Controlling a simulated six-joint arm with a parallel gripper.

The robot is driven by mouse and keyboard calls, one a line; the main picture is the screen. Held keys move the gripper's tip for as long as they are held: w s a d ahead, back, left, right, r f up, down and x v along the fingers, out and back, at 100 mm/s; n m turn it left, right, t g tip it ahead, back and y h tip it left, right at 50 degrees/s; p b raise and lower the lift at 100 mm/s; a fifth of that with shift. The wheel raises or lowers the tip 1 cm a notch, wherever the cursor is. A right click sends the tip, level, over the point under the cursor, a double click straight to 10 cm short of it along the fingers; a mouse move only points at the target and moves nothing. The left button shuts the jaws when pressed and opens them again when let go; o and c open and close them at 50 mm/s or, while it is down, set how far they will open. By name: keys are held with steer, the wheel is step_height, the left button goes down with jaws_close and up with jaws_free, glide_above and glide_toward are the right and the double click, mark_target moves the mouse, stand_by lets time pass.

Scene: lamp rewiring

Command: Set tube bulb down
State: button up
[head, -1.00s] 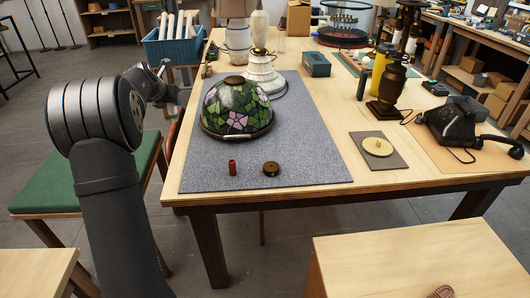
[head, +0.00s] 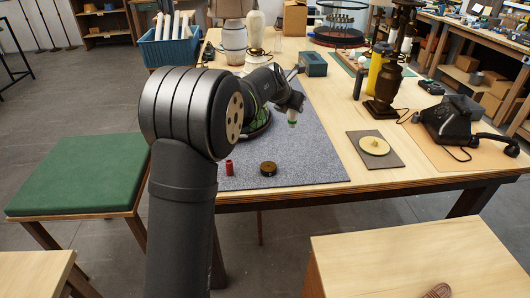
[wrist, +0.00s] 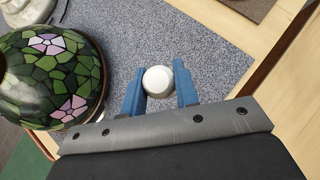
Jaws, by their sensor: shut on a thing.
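The tube bulb shows in the wrist view as a white rounded end (wrist: 158,81) between the two blue fingers of my gripper (wrist: 159,88). My gripper is shut on it. In the head view my gripper (head: 294,100) is over the grey mat (head: 310,165), with a small white and green piece (head: 292,119) below it. The bulb appears held above the mat; its gap to the surface cannot be told. The stained-glass shade (wrist: 50,75) is left of the fingers in the wrist view; in the head view my arm hides most of it.
A red cylinder (head: 229,167) and a dark round tin (head: 268,169) stand at the mat's front. A cream disc (head: 374,145) on a dark pad, a black telephone (head: 450,122) and a dark lamp base (head: 387,90) are to the right. The mat's right front is clear.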

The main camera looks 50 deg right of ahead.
mark_target(289, 117)
step_height(289, 117, down, 4)
steer(key=shift+f, duration=0.1)
steer(key=shift+w+f, duration=0.2)
steer(key=shift+f, duration=0.15)
steer(key=shift+w+f, duration=5.5)
steer(key=shift+w, duration=0.25)
steer(key=shift+f, duration=0.2)
steer(key=o, duration=1)
steer(key=shift+c, duration=0.2)
